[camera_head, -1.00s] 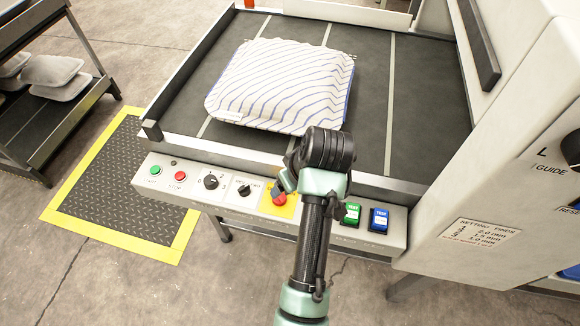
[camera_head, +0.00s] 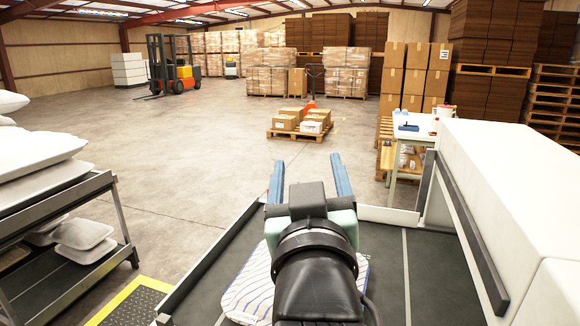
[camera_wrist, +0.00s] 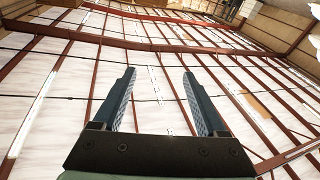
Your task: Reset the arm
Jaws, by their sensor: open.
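My gripper (camera_head: 310,180) is raised in the middle of the head view, its two blue fingers spread apart. It is open and empty. In the wrist view my gripper (camera_wrist: 157,95) points up toward the warehouse ceiling (camera_wrist: 220,60), with nothing between its fingers. My arm stands in front of the striped pillow (camera_head: 246,297), which lies on the dark machine bed (camera_head: 387,262). Much of the pillow is hidden behind my arm.
A white machine housing (camera_head: 510,190) stands to the right of the bed. A dark rack (camera_head: 68,222) with pale pillows stands at the left. Beyond are a pallet with boxes (camera_head: 299,127), a white table (camera_head: 417,131) and a forklift (camera_head: 173,68). The floor between is open.

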